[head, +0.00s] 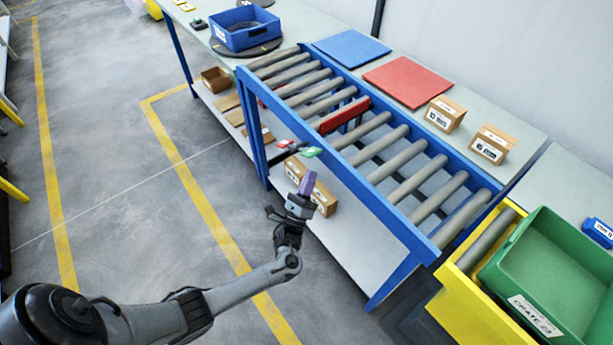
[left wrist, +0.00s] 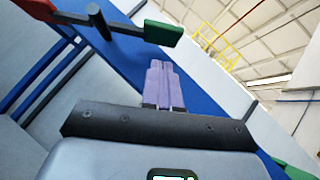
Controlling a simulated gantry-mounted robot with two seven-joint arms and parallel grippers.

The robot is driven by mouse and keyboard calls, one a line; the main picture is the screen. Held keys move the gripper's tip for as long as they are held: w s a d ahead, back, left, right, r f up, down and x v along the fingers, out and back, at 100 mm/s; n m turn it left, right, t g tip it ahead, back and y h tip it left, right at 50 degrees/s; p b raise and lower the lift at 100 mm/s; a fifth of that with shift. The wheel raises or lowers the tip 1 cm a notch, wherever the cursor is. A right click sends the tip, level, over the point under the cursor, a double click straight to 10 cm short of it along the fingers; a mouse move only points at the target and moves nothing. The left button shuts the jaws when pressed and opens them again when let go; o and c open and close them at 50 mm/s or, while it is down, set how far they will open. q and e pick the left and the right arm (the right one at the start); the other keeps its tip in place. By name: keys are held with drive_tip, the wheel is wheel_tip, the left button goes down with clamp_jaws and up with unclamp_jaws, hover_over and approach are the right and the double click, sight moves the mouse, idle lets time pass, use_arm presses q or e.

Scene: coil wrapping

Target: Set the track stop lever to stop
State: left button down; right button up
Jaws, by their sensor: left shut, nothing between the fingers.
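The track stop lever (head: 283,156) is a dark bar sticking out from the near side of the blue-framed roller track. A red plate (head: 284,143) and a green plate (head: 312,152) sit beside it. In the left wrist view the dark lever (left wrist: 98,20) stands between the red plate (left wrist: 35,8) and the green plate (left wrist: 160,33); I cannot tell its setting. My left gripper (head: 309,181) has purple fingers, is shut and empty, and is below the green plate, apart from it. The fingers (left wrist: 164,82) also show in the left wrist view. My right gripper is not in view.
A red bar (head: 341,116) crosses the track among grey rollers. Cardboard boxes (head: 296,170) lie on the shelf below, near my left gripper. A green crate (head: 555,275) stands at the right on a yellow frame. The floor left of the track is open.

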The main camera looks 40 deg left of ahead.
use_arm(q)
drive_tip(key=v, duration=1)
drive_tip(key=shift+p, duration=0.35)
drive_tip(key=shift+a+f, duration=0.15)
